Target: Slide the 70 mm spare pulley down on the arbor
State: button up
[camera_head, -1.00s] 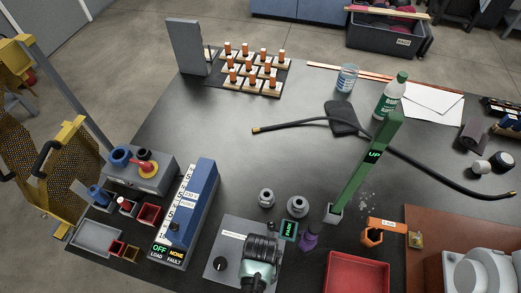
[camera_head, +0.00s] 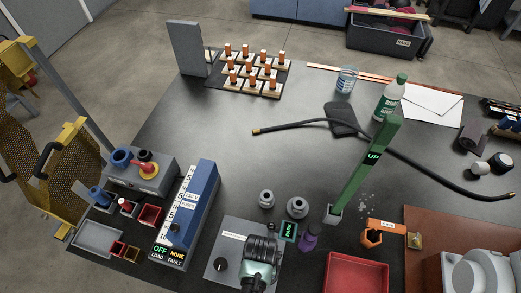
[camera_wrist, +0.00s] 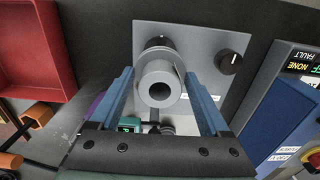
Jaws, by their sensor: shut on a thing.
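In the wrist view, a grey round pulley (camera_wrist: 174,101) with a raised hub and a centre hole sits between the two blue fingers of my gripper (camera_wrist: 159,78). The fingers are shut on its sides. A grey plate (camera_wrist: 205,42) with a black knob (camera_wrist: 229,61) lies beyond it. A dark round part shows just past the pulley's far edge. The arbor cannot be made out clearly, nor how far the pulley sits on it. In the head view, my wrist covers the pulley above the plate (camera_head: 229,251).
Two grey round parts, a smaller (camera_head: 267,197) and a larger (camera_head: 297,207), stand behind the plate. A green lever marked UP (camera_head: 369,170), a PARK sign (camera_head: 289,230) and a red tray (camera_head: 357,271) are to the right. A blue control box (camera_head: 190,208) is left.

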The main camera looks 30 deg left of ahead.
jog(key=shift+f, duration=0.2)
jog(key=shift+f+b, duration=2.7)
jog(key=shift+f, duration=0.7)
jog(key=o, duration=1.6)
jog(key=shift+c, duration=0.2)
jog(key=shift+r, duration=0.15)
notch_tip(320, 180, up, 13)
jog(key=p, duration=0.1)
jog(key=shift+p, duration=0.3)
